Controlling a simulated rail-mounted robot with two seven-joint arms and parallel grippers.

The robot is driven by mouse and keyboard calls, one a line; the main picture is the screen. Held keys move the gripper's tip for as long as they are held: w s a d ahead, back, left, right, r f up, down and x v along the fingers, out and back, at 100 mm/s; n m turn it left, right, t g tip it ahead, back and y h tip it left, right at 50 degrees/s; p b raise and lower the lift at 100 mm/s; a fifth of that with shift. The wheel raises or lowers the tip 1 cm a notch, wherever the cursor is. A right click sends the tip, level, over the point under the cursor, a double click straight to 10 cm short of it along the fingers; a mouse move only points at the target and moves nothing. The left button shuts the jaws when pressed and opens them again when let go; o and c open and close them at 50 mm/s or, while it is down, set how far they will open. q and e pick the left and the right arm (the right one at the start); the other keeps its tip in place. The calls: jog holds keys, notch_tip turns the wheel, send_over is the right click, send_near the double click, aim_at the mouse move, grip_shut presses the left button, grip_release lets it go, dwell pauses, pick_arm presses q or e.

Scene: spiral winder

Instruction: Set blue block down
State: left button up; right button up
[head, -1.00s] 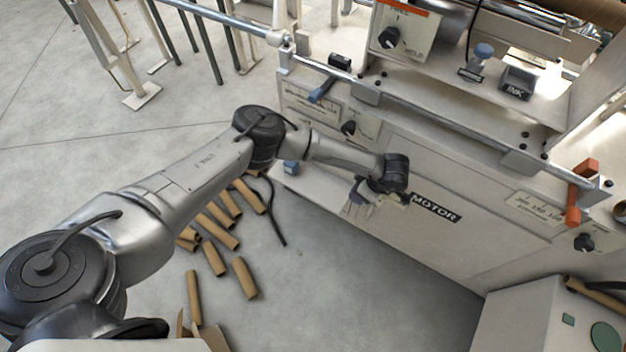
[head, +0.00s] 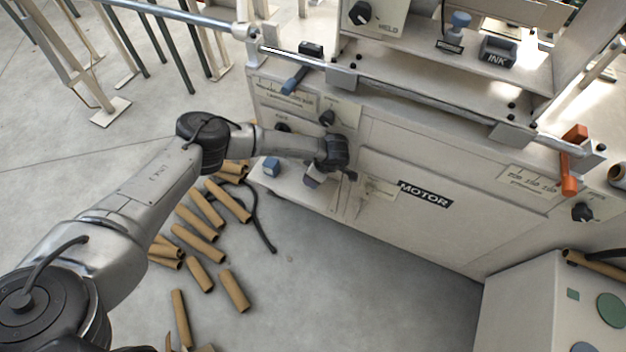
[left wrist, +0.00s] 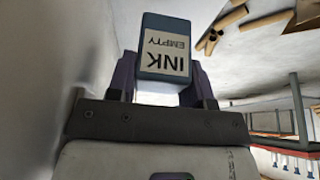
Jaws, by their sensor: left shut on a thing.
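The blue block (left wrist: 151,63), with a pale label reading INK EMPTY, sits between the purple fingers of my left gripper (left wrist: 162,88) in the left wrist view. The label appears upside down there. My left gripper (head: 313,181) is shut on it. In the head view the gripper is low in front of the machine's front panel, left of the MOTOR label. The held block is mostly hidden there by the wrist and fingers. Another small blue block (head: 271,167) stands on a low ledge to the left of the gripper, apart from it. My right gripper is out of view.
The machine's front panel (head: 440,225) carries knobs, a blue-handled lever (head: 294,80) and an orange lever (head: 572,160). Brown cardboard tubes (head: 234,291) and a black cable (head: 262,228) lie on the floor below my arm.

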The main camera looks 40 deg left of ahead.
pick_arm(q)
notch_tip(320, 180, down, 3)
jog(key=shift+f+b, duration=0.2)
jog(key=shift+b, duration=0.75)
jog(key=shift+f, duration=0.15)
jog(key=o, duration=1)
jog(key=shift+c, duration=0.2)
